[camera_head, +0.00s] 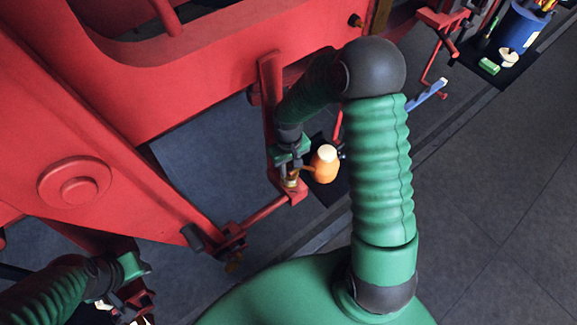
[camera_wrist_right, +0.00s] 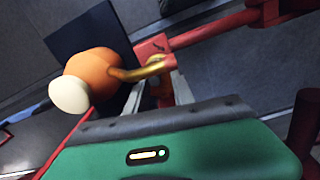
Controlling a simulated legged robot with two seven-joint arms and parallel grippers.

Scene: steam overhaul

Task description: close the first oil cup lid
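A small brass oil cup (camera_head: 291,181) sits on a red bracket (camera_head: 297,194) low on the red frame. My right gripper (camera_head: 290,167) is just above it, pointing down. In the right wrist view its two grey fingers (camera_wrist_right: 157,98) stand apart, with brass parts of the cup (camera_wrist_right: 160,84) between them. I cannot tell whether they touch, and the lid is not clearly seen. An orange oil can (camera_head: 327,163) with a cream end and a brass spout (camera_wrist_right: 140,72) is close beside the cup. My left gripper (camera_head: 128,300) is at the lower left, partly hidden.
The red engine frame (camera_head: 130,100) fills the left and top. A red rod (camera_head: 263,213) runs to the bracket from the lower left. A dark mat (camera_wrist_right: 90,40) lies behind the orange can. A blue bucket (camera_head: 515,30) stands at the top right. The grey floor at right is clear.

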